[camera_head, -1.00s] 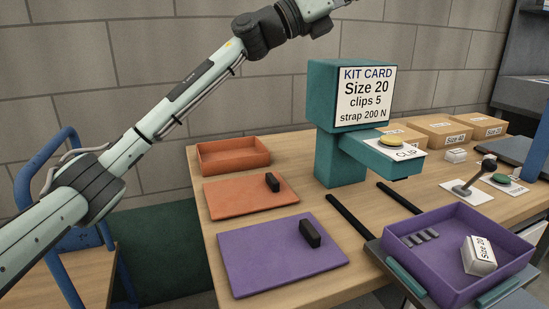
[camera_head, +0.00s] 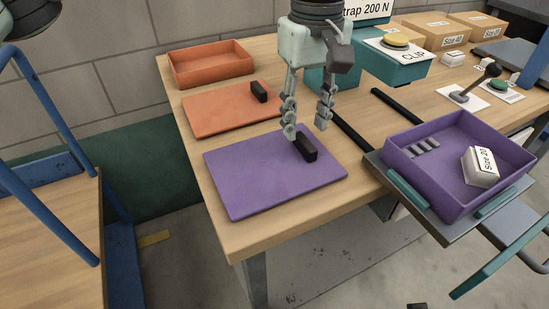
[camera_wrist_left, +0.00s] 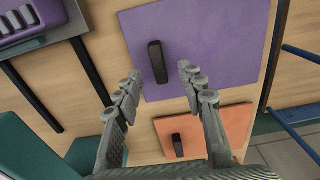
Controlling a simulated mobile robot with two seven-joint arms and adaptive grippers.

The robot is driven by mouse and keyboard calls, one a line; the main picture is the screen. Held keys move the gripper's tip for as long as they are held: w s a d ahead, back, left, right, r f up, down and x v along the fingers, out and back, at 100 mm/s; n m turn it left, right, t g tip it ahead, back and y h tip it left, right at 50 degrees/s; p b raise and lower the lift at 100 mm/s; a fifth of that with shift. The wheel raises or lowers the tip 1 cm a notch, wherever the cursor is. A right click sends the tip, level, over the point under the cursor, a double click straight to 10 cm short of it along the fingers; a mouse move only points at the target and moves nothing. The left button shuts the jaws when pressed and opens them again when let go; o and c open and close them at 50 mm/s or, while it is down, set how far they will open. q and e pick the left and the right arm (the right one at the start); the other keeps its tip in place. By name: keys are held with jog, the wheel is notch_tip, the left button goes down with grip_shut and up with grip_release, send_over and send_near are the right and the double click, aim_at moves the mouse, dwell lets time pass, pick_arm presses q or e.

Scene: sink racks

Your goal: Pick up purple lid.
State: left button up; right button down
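The purple lid (camera_head: 260,185) lies flat on the wooden table near its front left corner. Its black bar handle (camera_head: 306,149) stands up from the right part of the lid. My left gripper (camera_head: 306,130) is open, pointing down above the handle, with nothing held. In the left wrist view, the purple lid (camera_wrist_left: 225,35) fills the upper middle. The handle (camera_wrist_left: 157,62) shows between the spread fingertips (camera_wrist_left: 159,74), and I see no contact. My right gripper is not in view.
An orange lid (camera_head: 225,112) with a black handle lies just behind, and an orange tray (camera_head: 212,66) behind that. A purple tray (camera_head: 445,190) with a white box (camera_head: 481,166) stands at right. A teal stand (camera_head: 385,66) rises behind the gripper.

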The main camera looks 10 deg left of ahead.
aim_at(305, 141)
pick_arm(q)
jog(key=shift+f, duration=1.75)
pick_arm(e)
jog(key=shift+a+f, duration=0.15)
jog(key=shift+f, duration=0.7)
pick_arm(q)
jog(key=shift+c, duration=0.2)
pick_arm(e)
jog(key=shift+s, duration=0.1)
pick_arm(q)
grip_shut()
